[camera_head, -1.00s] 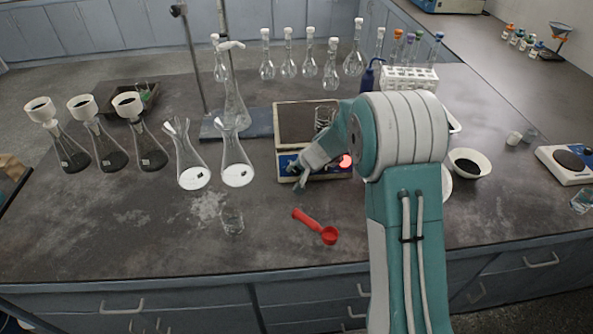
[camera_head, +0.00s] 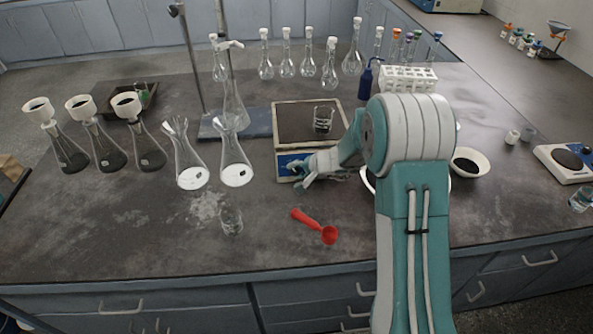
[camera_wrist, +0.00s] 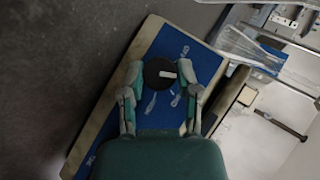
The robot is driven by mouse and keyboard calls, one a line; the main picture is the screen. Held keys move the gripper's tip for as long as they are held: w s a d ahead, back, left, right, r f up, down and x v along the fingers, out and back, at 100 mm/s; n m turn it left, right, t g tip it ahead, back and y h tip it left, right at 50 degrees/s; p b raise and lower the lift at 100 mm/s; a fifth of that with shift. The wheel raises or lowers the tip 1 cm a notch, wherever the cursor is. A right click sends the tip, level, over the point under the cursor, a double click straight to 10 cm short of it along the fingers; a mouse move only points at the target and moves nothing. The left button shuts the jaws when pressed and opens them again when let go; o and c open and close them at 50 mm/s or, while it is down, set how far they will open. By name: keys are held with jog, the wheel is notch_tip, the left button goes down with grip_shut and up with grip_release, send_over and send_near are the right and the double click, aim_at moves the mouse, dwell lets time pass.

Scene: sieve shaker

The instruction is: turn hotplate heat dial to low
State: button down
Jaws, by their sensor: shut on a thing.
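The hotplate (camera_head: 292,124) stands at the middle of the bench, with a dark top and a blue front panel (camera_head: 288,160). A glass beaker (camera_head: 323,118) stands on its top. In the wrist view a round black dial (camera_wrist: 160,74) with a white mark sits on the blue panel. My gripper (camera_wrist: 163,84) has one finger on each side of the dial and is shut on it. In the head view my gripper (camera_head: 302,174) is at the front panel, and the dial is hidden there. My forearm covers the panel's right part.
A red scoop (camera_head: 315,226) and a small glass (camera_head: 231,219) lie in front on the bench. Flasks (camera_head: 236,165) stand to the left. A white bowl (camera_head: 470,163) is to the right. A second hotplate (camera_head: 566,162) stands far right.

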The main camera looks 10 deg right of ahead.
jog(key=shift+s+f, duration=0.1)
jog(key=shift+f, duration=0.1)
jog(key=shift+c, duration=1.7)
grip_release()
jog(key=shift+r, duration=0.2)
jog(key=shift+s+d+r, duration=0.1)
jog(key=shift+d+r, duration=0.15)
jog(key=shift+d, duration=0.05)
jog(key=v, duration=1)
jog(key=shift+s+d+r, duration=0.25)
